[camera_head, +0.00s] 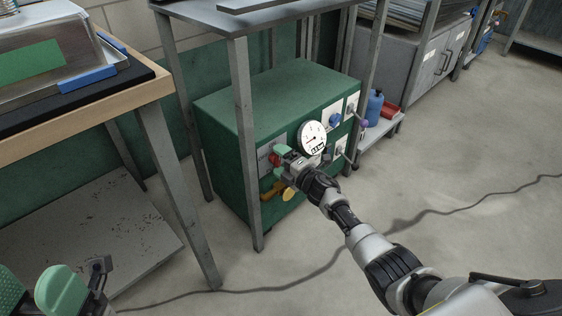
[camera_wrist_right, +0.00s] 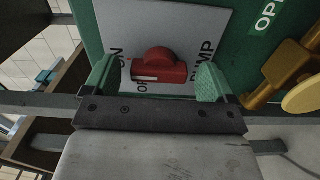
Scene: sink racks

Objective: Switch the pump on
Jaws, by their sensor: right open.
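The pump switch is a red rotary knob (camera_wrist_right: 158,64) on a white plate (camera_wrist_right: 190,25) marked ON, PUMP and a partly hidden word starting "OF". The knob's white mark lies beside that partly hidden word. In the head view the knob (camera_head: 275,159) is on the front of the green cabinet (camera_head: 222,140), partly covered by my gripper. My right gripper (camera_wrist_right: 157,82) is open, one green fingertip on each side of the knob; contact cannot be told. My left gripper (camera_head: 36,291) is at the lower left corner, far from the cabinet, its green fingertips apart.
A white dial gauge (camera_head: 312,137), a blue knob (camera_head: 335,120) and a yellow handle (camera_head: 289,194) are on the cabinet front. A grey rack leg (camera_head: 244,145) stands in front of the cabinet. A wooden-edged bench (camera_head: 120,98) is at left. A cable (camera_head: 420,215) crosses the open floor.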

